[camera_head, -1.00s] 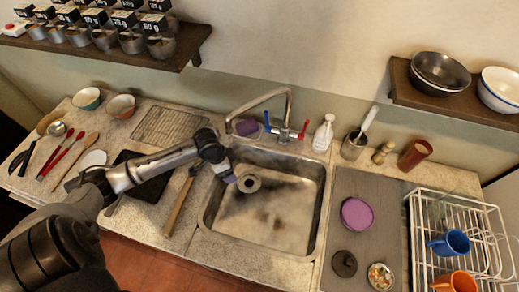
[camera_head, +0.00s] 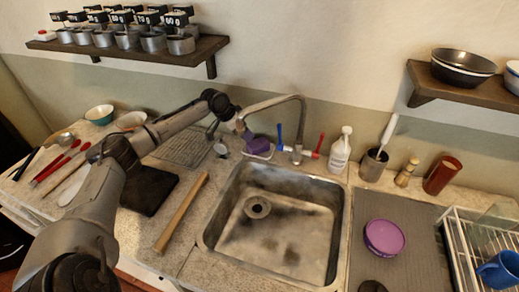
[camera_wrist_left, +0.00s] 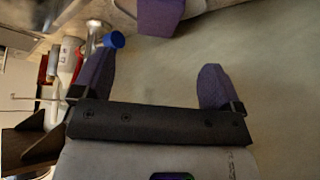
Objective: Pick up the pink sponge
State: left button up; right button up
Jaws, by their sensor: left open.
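The sponge (camera_head: 261,146) looks purple rather than pink. It sits in a small pale holder behind the sink, just left of the tap. My left gripper (camera_head: 244,130) is beside and slightly above it, at the sponge's upper left, and partly covers it. In the left wrist view, the two purple fingers of my left gripper (camera_wrist_left: 155,78) stand wide apart with nothing between them. The sponge (camera_wrist_left: 160,16) shows at the top edge of that view, beyond the fingertips and cut off by the frame. My right gripper is in neither view.
The tap (camera_head: 297,140) with blue and red handles stands close right of the sponge, its spout (camera_head: 270,103) arching near my gripper. A white bottle (camera_head: 341,150) stands farther right. The sink (camera_head: 270,225) is empty. A shelf (camera_head: 190,55) with metal cups hangs above my arm.

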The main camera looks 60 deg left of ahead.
aim_at(258, 143)
pick_arm(q)
jog(key=x, duration=0.4)
jog(key=shift+w+f, duration=0.15)
jog(key=shift+f, duration=0.25)
jog(key=shift+b+x, duration=1)
jog(key=shift+x, duration=1.65)
jog(key=shift+d+r, duration=0.1)
jog(key=shift+d, duration=0.1)
jog(key=c, duration=1.1)
jog(key=shift+o, duration=0.2)
jog(key=shift+r, duration=0.1)
